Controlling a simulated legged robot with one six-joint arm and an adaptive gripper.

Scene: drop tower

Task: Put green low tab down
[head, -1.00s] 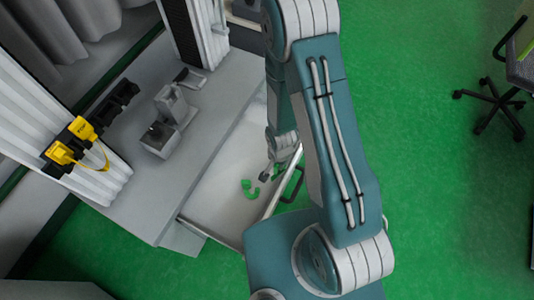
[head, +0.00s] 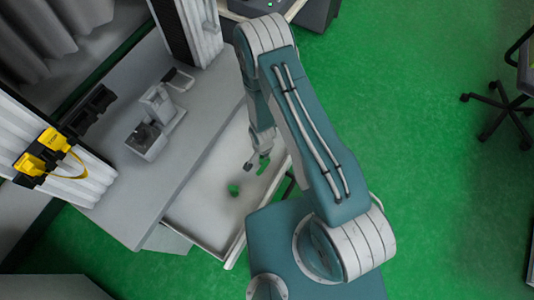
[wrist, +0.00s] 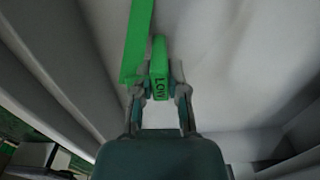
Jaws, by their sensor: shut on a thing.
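My gripper (head: 257,165) is shut on the green low tab (head: 264,164). In the wrist view, my gripper (wrist: 159,88) pinches the tab (wrist: 159,72), whose end facing me reads "LOW". A long green strip (wrist: 140,38) runs upward just left of it; I cannot tell if it is part of the same tab. In the head view the tab is over the right part of an open white drawer (head: 208,212). Its exact height above the drawer floor cannot be told.
Another small green piece (head: 233,190) lies in the drawer. A grey bench (head: 112,200) with a grey device (head: 150,138) stands left of it. Yellow parts (head: 42,152) sit at far left. Green floor (head: 400,90) is clear at right, with an office chair (head: 500,110) beyond.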

